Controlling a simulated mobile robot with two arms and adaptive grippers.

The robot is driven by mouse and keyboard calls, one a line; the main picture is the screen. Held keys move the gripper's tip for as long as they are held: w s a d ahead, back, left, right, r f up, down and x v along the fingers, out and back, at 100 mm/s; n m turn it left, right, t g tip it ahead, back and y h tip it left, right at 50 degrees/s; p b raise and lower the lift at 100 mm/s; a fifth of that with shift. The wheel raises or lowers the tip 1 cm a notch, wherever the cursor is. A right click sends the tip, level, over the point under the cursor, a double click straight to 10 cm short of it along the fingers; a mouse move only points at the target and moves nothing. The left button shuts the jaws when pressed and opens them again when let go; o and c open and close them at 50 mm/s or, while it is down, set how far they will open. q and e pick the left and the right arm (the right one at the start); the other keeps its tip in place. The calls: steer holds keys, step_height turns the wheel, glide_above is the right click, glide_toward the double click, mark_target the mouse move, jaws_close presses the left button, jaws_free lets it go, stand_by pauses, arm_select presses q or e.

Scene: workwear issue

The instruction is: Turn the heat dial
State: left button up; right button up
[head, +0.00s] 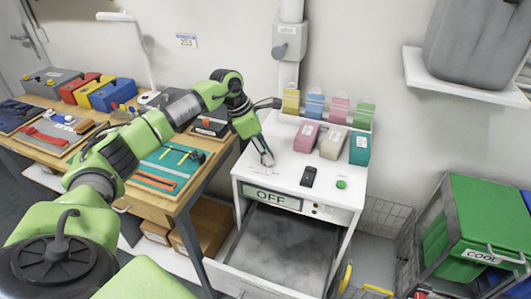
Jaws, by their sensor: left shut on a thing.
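My left gripper (266,157) reaches down to the left part of the white machine's top (285,178). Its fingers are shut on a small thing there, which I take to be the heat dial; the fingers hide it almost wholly. Faint marks show on the white top beside the fingers. A display on the machine's front reads OFF (270,198). A green button (341,184) and a black handheld-like item (308,176) are on the top, right of the gripper. My right gripper is not in view.
Pink, cream and teal blocks (359,150) stand behind on the machine, with coloured cards in a rack (337,113) behind them. An open drawer (280,247) juts out in front. A tool bench (185,202) is left; a green crate (490,220) labelled COOL is right.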

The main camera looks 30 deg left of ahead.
arm_select(q)
steer(key=o, duration=1.1)
steer(key=shift+r, duration=0.1)
steer(key=v, duration=1.1)
steer(key=shift+s+r, duration=0.1)
steer(key=shift+r, duration=0.3)
